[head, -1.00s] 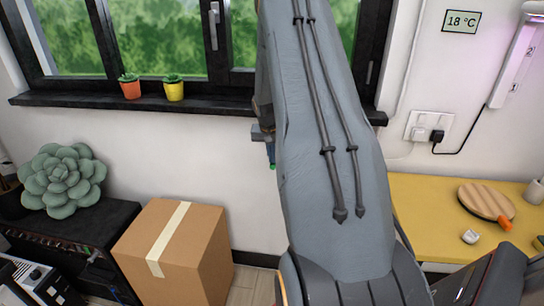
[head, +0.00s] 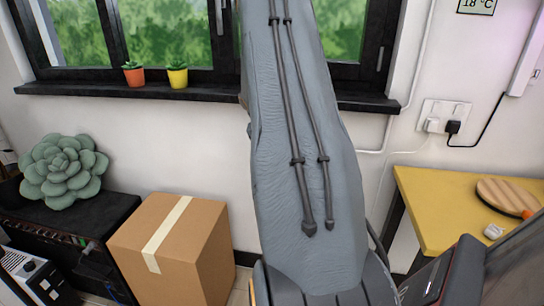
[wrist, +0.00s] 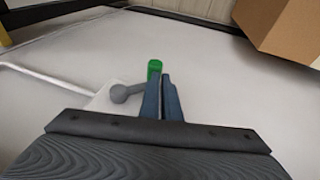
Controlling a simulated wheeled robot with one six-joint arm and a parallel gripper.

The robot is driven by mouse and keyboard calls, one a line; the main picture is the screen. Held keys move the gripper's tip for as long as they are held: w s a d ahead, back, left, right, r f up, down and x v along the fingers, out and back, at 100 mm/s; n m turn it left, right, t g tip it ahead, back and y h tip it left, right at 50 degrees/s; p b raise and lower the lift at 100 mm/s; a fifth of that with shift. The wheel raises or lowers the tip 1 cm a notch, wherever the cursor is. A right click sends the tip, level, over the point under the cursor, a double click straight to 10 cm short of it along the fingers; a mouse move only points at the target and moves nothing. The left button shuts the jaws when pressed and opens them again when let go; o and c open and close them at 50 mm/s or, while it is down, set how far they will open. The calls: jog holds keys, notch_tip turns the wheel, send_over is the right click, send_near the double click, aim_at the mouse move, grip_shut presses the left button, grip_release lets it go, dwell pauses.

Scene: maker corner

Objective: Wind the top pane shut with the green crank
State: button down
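The green crank handle (wrist: 154,69) shows in the wrist view just beyond my fingertips, in line with the left finger. Its grey crank arm (wrist: 124,92) ends in a rounded hub to the left, in front of a pale plate on the wall. My gripper (wrist: 160,78) has two blue fingers close together with a narrow gap. The fingers hide the handle's lower part, so I cannot tell whether they grip it. In the head view my arm hides the gripper and crank. The window (head: 168,40) is at the top, its upper part out of view.
A cardboard box (head: 182,250) stands on the floor below the sill (head: 60,89). Two potted plants stand on the sill. A yellow table (head: 440,215) is at the right, a black cabinet (head: 110,215) at the left. A white conduit (wrist: 45,82) runs along the wall.

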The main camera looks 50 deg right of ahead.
jog(key=shift+a+f, duration=0.1)
dwell(0.3)
jog(key=w+p+v, duration=0.1)
jog(key=p+v, duration=0.3)
jog(key=v, duration=0.6)
jog(key=shift+w+a+f, duration=0.2)
jog(key=shift+w+a, duration=0.1)
jog(key=shift+a, duration=0.05)
jog(key=a+n+y, duration=0.1)
jog(key=a+n, duration=0.2)
jog(key=a, duration=1.2)
jog(key=s+a+n+y, duration=0.1)
jog(key=s+a+n, duration=0.1)
jog(key=s+a, duration=0.4)
jog(key=s+a+n+y, duration=0.1)
jog(key=s+a+n, duration=0.2)
jog(key=a, duration=1)
jog(key=s+a+n+t+y, duration=0.1)
jog(key=s+a+n, duration=0.2)
jog(key=s+a, duration=0.6)
jog(key=shift+s+a+f, duration=0.2)
jog(key=shift+s+a, duration=0.15)
jog(key=shift+s, duration=0.05)
jog(key=shift+d, duration=0.1)
